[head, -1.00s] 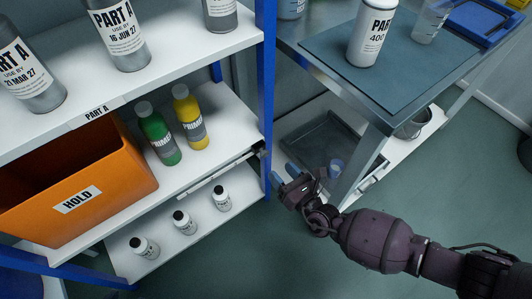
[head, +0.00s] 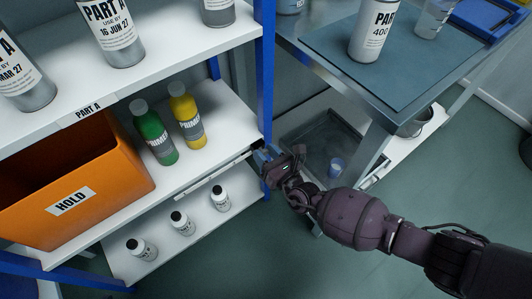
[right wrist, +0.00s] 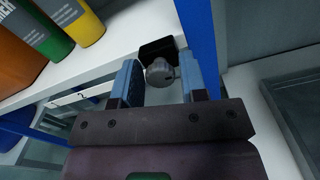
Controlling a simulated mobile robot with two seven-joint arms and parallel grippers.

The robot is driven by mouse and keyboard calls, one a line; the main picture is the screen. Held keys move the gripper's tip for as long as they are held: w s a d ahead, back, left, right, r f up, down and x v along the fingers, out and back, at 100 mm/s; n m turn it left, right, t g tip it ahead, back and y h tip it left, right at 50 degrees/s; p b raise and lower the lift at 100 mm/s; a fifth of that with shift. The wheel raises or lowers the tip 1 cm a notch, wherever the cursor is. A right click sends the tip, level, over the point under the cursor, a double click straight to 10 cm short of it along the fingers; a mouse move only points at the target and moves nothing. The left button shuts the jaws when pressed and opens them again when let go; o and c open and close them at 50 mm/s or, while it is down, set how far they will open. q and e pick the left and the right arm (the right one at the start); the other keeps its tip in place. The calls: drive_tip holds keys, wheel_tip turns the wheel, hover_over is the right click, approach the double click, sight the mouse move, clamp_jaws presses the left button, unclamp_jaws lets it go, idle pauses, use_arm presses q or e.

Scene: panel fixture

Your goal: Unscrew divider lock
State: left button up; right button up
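The divider lock shows in the right wrist view as a grey round knob (right wrist: 160,72) on a black block (right wrist: 158,48), at the shelf's front edge beside the blue post. My right gripper (head: 264,157) is at that corner of the middle shelf and mostly hides the lock in the head view. In the right wrist view my right gripper (right wrist: 160,80) is open, with one blue finger on each side of the knob. Gaps show between the knob and both fingers. How deep the knob sits between them is hard to tell. My left gripper is out of view.
The blue post (head: 264,70) stands right beside the gripper. A metal bench (head: 375,112) stands to the right.

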drive_tip(key=c, duration=0.6)
drive_tip(key=shift+n, duration=0.4)
